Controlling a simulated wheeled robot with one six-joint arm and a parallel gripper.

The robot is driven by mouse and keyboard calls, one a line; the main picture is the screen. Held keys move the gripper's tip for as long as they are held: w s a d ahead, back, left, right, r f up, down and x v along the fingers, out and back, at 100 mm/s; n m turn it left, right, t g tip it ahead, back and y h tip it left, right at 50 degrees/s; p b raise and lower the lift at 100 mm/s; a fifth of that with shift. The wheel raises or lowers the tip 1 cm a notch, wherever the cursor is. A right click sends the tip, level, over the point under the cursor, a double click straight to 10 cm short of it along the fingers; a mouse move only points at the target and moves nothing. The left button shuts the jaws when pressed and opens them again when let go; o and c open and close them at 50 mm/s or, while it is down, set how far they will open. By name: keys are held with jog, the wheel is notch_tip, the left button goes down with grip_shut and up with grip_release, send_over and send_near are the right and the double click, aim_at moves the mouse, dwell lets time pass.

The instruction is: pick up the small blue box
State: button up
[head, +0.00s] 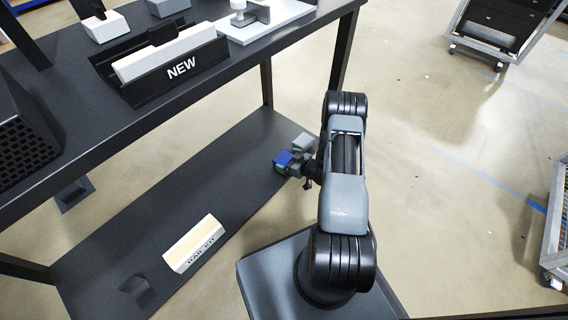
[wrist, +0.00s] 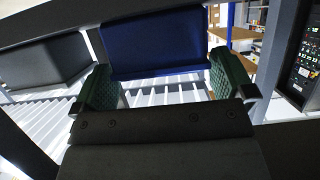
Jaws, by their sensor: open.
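The small blue box (head: 283,159) is at the right end of the lower shelf in the head view, right at my gripper (head: 293,167). In the wrist view the blue box (wrist: 155,45) fills the upper middle, roughly level across the gap between the two green finger pads. My gripper (wrist: 161,84) is open, with one pad near each side of the box's lower part. Whether the pads touch it cannot be told. The front of the gripper body hides what lies below.
A light grey box (head: 302,141) stands close beside the blue box; a grey box also shows at left in the wrist view (wrist: 45,62). The upper shelf holds a black bin marked NEW (head: 181,68).

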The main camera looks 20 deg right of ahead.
jog(key=shift+b+x, duration=0.35)
jog(key=shift+x, duration=1.05)
jog(key=c, duration=0.9)
